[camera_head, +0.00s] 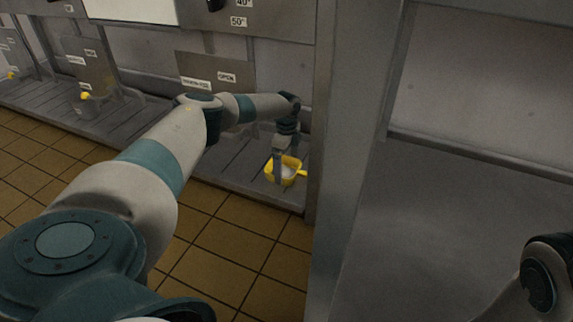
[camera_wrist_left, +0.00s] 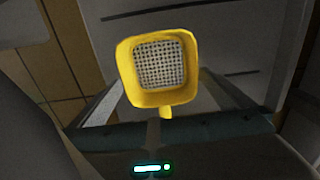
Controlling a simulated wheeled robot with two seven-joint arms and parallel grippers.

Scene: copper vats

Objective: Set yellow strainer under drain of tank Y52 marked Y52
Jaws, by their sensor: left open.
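The yellow strainer (camera_head: 271,177) sits on the grey slatted ledge at the foot of the wall, with its short handle to the right. In the left wrist view the strainer (camera_wrist_left: 128,70) shows a square yellow rim, a grey mesh and a handle towards my palm. My left gripper (camera_head: 286,169) is open above and around the strainer, its fingers on either side with gaps between. No label reading Y52 can be made out, and the drain under the nearest panel is not visible. My right gripper is out of view.
A metal panel (camera_head: 216,72) with small labels, one reading OPEN, is on the wall behind my left arm. A thick metal post (camera_head: 345,130) stands right of the strainer. Another panel (camera_head: 90,65) with a yellow part (camera_head: 86,96) is further left. Tiled floor (camera_head: 225,225) lies in front.

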